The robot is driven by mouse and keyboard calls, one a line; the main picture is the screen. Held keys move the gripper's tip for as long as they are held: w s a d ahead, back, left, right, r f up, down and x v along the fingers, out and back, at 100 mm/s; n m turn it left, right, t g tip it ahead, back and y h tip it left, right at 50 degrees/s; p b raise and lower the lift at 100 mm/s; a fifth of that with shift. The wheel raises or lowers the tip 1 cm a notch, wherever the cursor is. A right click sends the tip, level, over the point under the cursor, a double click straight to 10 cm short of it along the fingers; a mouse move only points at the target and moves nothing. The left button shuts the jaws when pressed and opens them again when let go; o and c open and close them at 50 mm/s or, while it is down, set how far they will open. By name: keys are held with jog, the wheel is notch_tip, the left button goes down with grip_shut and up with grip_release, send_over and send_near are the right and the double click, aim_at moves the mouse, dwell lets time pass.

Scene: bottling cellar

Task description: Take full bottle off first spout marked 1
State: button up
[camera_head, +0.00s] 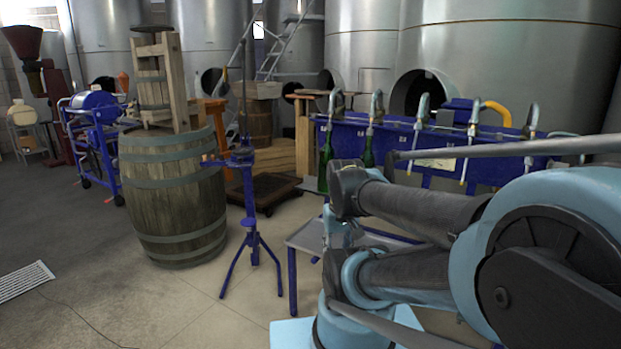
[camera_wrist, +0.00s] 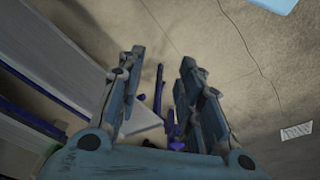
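A blue bottle filler (camera_head: 400,140) with a row of several metal spouts stands behind my arm. A green bottle (camera_head: 326,163) hangs or stands below the leftmost spout (camera_head: 333,100). A second green bottle (camera_head: 368,153) is below the spout to its right (camera_head: 376,105). My arm hides the lower part of the second bottle. No number mark is legible, and the fill levels cannot be told. My gripper (camera_wrist: 163,58) is open and empty in the wrist view, its fingers apart over the floor. No bottle shows in the wrist view.
A blue tripod corker (camera_head: 246,190) stands left of my arm; its blue legs show between the fingers in the wrist view. A low metal-topped table (camera_head: 305,238) is below the filler. A barrel (camera_head: 170,190) stands left.

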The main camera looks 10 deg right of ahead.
jog(key=o, duration=0.4)
jog(key=shift+s+r, duration=0.15)
jog(key=shift+s, duration=0.1)
jog(key=o, duration=0.5)
jog(key=shift+d+r, duration=0.2)
jog(key=shift+r, duration=0.1)
jog(key=shift+c, duration=0.2)
jog(key=shift+o, duration=0.6)
jog(key=w+d+r+m+t+h, duration=0.1)
jog(key=w+d+r+h, duration=0.1)
jog(key=w, duration=0.5)
jog(key=w+d+r+m+h, duration=0.2)
jog(key=w+d+r, duration=0.1)
jog(key=w, duration=0.5)
jog(key=shift+w+d+r+t, duration=0.2)
jog(key=shift+w+d+t, duration=0.1)
jog(key=shift+d+t, duration=0.1)
jog(key=w+r+m+t+h, duration=0.1)
jog(key=w+m+t+h, duration=0.35)
jog(key=w, duration=2.25)
jog(key=w+a+f+t+h, duration=0.1)
jog(key=w+a+f+t, duration=0.1)
jog(key=w, duration=0.3)
jog(key=w+a+f+t+h, duration=0.1)
jog(key=w+a+f+t, duration=0.1)
jog(key=w, duration=0.4)
jog(key=shift+w+a+f+m, duration=0.25)
jog(key=shift+a+f+m, duration=0.1)
jog(key=shift+f, duration=0.2)
